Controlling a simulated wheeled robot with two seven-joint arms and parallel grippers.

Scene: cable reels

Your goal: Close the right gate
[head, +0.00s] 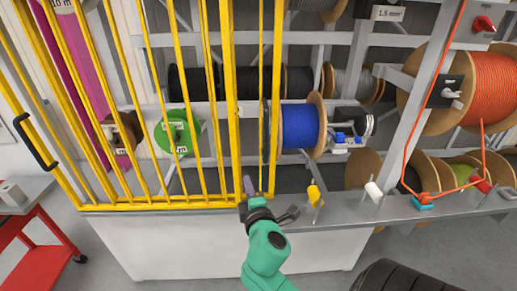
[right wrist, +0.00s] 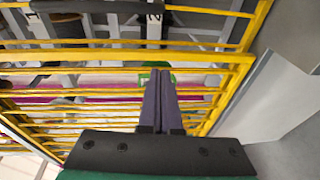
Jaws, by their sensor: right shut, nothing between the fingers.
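Yellow barred gate panels (head: 236,100) stand in front of the left half of the reel rack. A narrow barred section is at their right end, beside the blue reel; I cannot tell where one panel ends and another begins. A black handle (head: 35,145) sits on the slanted yellow frame at the far left. My right gripper (head: 248,185) is shut and empty, close to the bottom of the yellow bars near their right end. In the right wrist view its fingers (right wrist: 160,75) are together before yellow bars (right wrist: 90,90); contact is unclear. My left gripper is out of view.
The rack's right half is uncovered, with a blue reel (head: 300,126) and an orange reel (head: 490,88). A grey ledge (head: 345,214) carries a yellow piece (head: 314,194) and a white piece (head: 374,191). A red cart (head: 38,245) stands at lower left.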

